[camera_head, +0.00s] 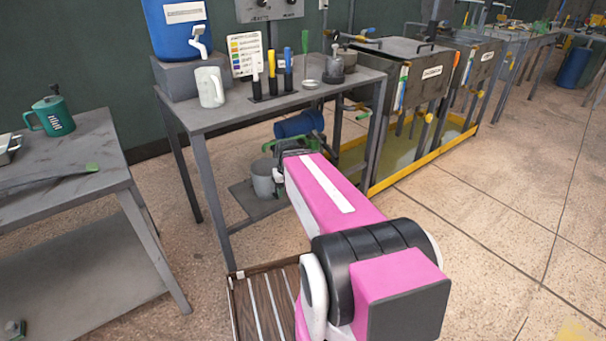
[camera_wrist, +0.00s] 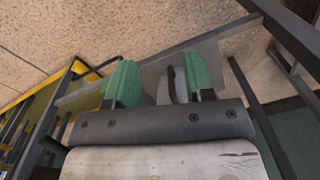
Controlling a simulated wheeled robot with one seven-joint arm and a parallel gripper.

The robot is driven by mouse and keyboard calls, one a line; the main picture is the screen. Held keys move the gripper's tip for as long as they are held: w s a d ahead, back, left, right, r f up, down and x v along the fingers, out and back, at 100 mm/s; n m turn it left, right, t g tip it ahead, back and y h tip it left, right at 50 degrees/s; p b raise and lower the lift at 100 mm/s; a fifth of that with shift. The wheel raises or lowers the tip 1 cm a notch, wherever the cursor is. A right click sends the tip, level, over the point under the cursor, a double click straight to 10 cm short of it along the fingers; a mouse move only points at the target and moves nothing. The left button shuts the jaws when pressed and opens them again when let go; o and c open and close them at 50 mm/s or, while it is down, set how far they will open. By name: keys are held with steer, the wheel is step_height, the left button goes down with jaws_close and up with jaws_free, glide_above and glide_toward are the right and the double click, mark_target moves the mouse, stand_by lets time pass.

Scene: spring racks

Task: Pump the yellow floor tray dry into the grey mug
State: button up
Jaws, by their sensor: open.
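The yellow floor tray (camera_head: 432,158) lies under the rack benches at the right of the head view, with yellowish liquid in it. Its yellow rim also shows at the left of the wrist view (camera_wrist: 72,72). A pale grey mug (camera_head: 210,88) stands upright on the bench. A grey cylindrical vessel (camera_head: 264,181) sits low under that bench, partly hidden by my arm. My gripper (camera_wrist: 163,78) is open, with green fingertips. A grey object with a dark curved part (camera_wrist: 172,86) shows between the fingers; I cannot tell whether they touch it. No pump is clearly identifiable.
The bench (camera_head: 190,122) holds a blue dispenser (camera_head: 178,28) and several tools. A blue cylinder (camera_head: 299,124) is beneath it. A slatted wooden piece (camera_head: 262,305) lies near my arm.

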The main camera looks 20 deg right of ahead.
steer(key=w+d+r+n+t+y, duration=0.15)
steer(key=w+d+r, duration=0.25)
steer(key=w+d, duration=0.65)
steer(key=n+t+y, duration=0.2)
glide_toward(328, 148)
steer(key=x, duration=1.1)
steer(key=shift+w+d, duration=0.3)
